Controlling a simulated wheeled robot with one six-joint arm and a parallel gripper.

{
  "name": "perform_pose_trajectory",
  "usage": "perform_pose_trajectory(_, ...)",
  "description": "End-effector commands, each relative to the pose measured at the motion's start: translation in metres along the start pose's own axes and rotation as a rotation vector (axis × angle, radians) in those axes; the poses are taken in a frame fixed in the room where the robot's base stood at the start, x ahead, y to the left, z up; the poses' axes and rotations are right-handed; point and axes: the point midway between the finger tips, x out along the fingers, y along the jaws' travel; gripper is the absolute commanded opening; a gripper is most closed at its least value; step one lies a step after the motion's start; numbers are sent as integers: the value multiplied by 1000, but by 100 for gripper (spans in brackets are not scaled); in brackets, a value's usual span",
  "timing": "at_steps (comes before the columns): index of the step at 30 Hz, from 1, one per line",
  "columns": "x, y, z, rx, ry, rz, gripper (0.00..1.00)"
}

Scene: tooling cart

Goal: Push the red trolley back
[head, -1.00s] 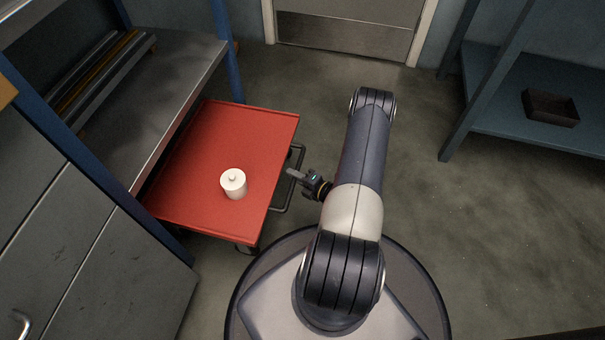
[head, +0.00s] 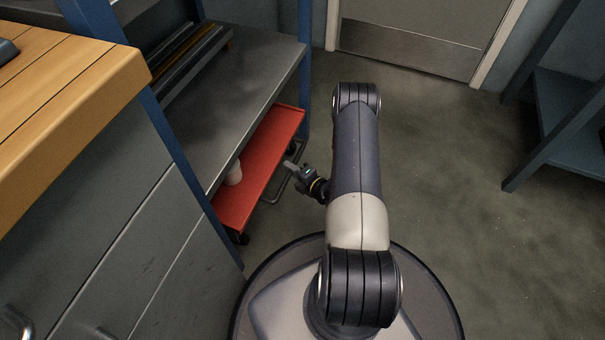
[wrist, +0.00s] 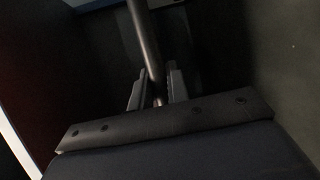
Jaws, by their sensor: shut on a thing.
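The red trolley (head: 264,160) is on the left in the head view, mostly under the grey metal shelf; a strip of its top along the handle side shows. A white lidded jar (head: 234,174) stands on it, partly hidden by the shelf edge. The trolley's dark bar handle (head: 279,190) faces my arm. My gripper (head: 294,170) is at this handle. In the wrist view my gripper (wrist: 156,92) is shut on the dark handle bar (wrist: 146,45), which runs up between the fingers.
The shelf (head: 235,100) has a blue post (head: 305,60) near the trolley's far end. A grey cabinet with a wooden top (head: 70,110) stands close at the left. Open floor (head: 440,200) lies to the right, with a door (head: 410,35) at the back.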

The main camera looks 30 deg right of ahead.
Motion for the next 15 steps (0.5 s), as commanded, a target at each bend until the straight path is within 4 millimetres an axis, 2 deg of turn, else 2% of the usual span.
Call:
perform_pose_trajectory(6,16,3,-6,-1,-1,-1,0)
perform_pose_trajectory(15,20,4,-7,-2,0,0,0)
